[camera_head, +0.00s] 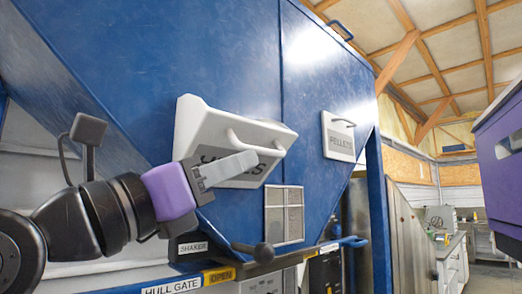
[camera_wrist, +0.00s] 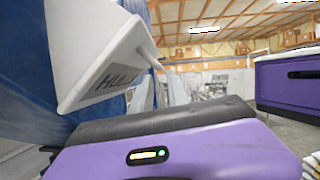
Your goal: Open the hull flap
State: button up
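The hull flap (camera_head: 205,125) is a white panel with a grey label on the blue hopper. It stands out from the hopper face at a tilt, with its side showing. Its white bar handle (camera_head: 255,146) runs across the front. My gripper (camera_head: 248,161) lies across the label, with its grey fingers just below or at the handle; contact is unclear. The fingers cover part of the lettering. In the wrist view the flap (camera_wrist: 95,50) fills the upper left, with its label reading "HULL". Whether the fingers are apart or closed on the handle cannot be told.
A second white flap labelled "PELLETS" (camera_head: 338,137) lies flat to the right. A vent grille (camera_head: 284,214) and a dark knobbed lever (camera_head: 262,252) are below. A "HULL GATE" rail (camera_head: 172,288) runs along the bottom. A purple unit (camera_head: 500,170) stands right.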

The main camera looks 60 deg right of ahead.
aim_at(268, 151)
jog(key=shift+p+x, duration=1.1)
jog(key=shift+x, duration=2.75)
grip_shut()
